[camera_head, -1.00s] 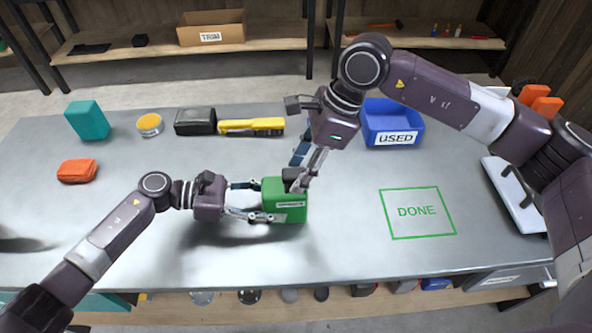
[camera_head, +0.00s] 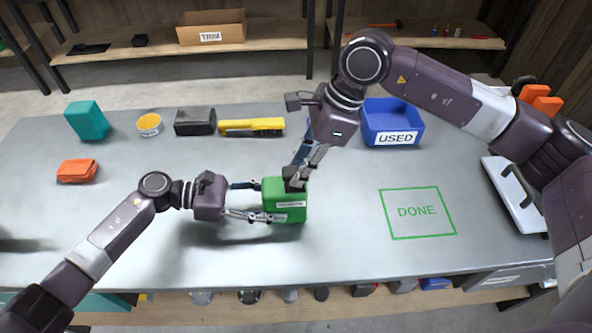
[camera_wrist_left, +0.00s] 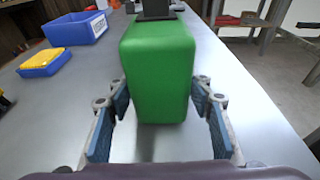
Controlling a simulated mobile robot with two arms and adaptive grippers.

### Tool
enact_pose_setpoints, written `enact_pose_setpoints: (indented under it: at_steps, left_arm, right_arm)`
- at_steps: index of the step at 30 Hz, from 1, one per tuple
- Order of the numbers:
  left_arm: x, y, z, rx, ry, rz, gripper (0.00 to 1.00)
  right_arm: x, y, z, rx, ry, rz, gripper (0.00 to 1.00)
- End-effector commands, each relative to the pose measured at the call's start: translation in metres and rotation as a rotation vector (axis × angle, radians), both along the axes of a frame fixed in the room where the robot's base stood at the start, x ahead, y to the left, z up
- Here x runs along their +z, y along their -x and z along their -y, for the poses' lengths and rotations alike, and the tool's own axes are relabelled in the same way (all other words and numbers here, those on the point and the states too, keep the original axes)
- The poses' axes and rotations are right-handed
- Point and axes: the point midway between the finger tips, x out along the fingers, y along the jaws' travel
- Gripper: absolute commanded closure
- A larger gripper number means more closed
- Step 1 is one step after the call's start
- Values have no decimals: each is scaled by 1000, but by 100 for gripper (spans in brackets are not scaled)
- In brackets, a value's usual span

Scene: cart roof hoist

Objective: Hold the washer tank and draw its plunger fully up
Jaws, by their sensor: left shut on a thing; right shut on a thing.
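The washer tank (camera_head: 290,204) is a green upright block with a small white label, standing on the grey table. It also fills the middle of the left wrist view (camera_wrist_left: 158,75), with a dark part (camera_wrist_left: 155,9) on its top. My left gripper (camera_head: 268,202) is shut on the tank's sides, with one finger pad on each side in the wrist view. My right gripper (camera_head: 294,178) comes down from above and is shut at the dark plunger on top of the tank. The fingers mostly hide the plunger, so its height is hard to tell.
A blue bin marked USED (camera_head: 393,122) stands behind to the right. A green DONE outline (camera_head: 417,212) is on clear table at right. A yellow-handled brush (camera_head: 252,127), black box (camera_head: 195,121), yellow tin (camera_head: 149,124), teal block (camera_head: 86,120) and orange item (camera_head: 77,171) lie behind and left.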

Motion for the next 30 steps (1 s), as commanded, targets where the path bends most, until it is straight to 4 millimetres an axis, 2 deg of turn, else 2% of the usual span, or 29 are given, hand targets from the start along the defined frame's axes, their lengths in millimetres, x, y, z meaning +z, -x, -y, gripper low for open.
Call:
enact_pose_setpoints:
  at_steps: [30]
  left_arm:
    - [-2,0,-1,1,-5,-2,76]
  right_arm:
    - [13,-1,-1,-1,-4,5,95]
